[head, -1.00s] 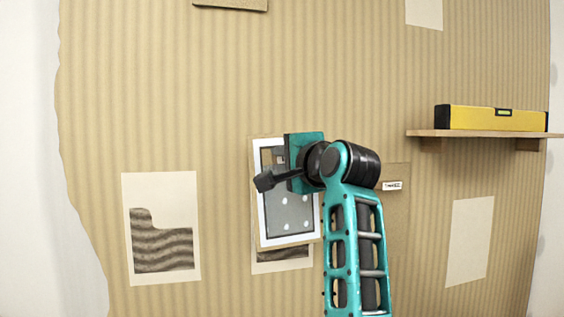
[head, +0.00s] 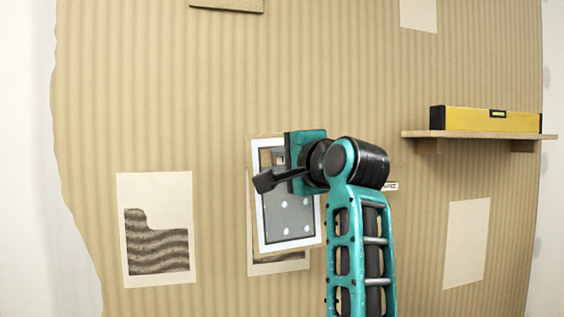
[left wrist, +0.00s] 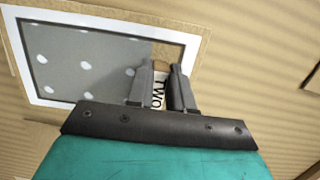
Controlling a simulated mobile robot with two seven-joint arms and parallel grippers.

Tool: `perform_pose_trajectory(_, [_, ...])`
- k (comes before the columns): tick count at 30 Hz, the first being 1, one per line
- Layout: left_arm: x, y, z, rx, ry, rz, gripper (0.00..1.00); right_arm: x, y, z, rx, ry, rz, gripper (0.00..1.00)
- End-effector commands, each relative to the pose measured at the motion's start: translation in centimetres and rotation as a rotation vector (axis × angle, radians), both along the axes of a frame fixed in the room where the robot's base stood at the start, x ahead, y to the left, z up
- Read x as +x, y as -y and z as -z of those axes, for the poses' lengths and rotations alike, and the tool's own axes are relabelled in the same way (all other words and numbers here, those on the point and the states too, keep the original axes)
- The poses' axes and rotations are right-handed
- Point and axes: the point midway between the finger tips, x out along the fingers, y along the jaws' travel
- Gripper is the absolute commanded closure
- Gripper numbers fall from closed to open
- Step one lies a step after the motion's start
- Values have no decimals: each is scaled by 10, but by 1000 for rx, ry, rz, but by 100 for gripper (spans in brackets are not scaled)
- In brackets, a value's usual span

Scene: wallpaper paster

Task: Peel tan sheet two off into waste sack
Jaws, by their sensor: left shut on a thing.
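The sheet carries a white-bordered grey picture with white dots, which also shows in the head view (head: 288,218). It hangs slightly tilted over a pale sheet with a dark wavy pattern (head: 262,265). I see no waste sack. My right gripper is not in view.
A wooden shelf (head: 480,135) with a yellow level (head: 490,119) juts out at the right. A pale sheet with a wavy pattern (head: 155,190) is at the left, and a blank one (head: 467,243) at the lower right. A small label (head: 391,186) shows beside my arm.

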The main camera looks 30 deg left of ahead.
Motion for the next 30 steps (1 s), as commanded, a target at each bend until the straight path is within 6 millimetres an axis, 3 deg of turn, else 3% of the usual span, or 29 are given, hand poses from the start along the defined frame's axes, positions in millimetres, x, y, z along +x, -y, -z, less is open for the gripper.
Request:
perform_pose_trajectory(8, [-1,2,0,1,3,1,100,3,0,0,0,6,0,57])
perform_pose_trajectory(30, [-39,45,0,1,2,0,100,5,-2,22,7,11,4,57])
